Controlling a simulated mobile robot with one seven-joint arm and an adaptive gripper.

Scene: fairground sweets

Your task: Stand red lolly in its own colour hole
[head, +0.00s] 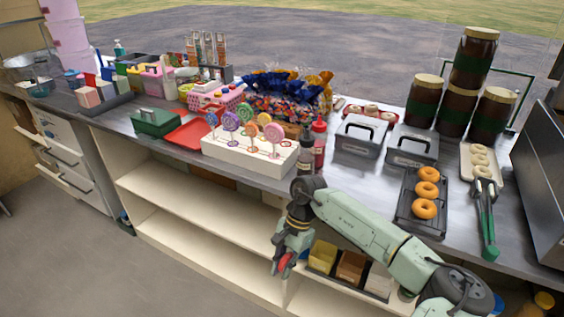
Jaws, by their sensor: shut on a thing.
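My gripper (281,264) hangs low in front of the counter's front edge, in front of the open shelves. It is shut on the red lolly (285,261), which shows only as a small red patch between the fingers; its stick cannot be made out. The white lolly stand (225,152) is on the counter, up and left of my gripper. Several lollies stand upright in it, among them a blue one (212,120), a purple one (231,121), an orange one (263,119) and a pink one (274,132). Coloured rings mark its top; the red hole is too small to pick out.
A red tray (188,134) and a green box (157,122) lie left of the stand. Bagged sweets (285,95) are behind. Doughnuts on a black tray (408,215) lie right.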

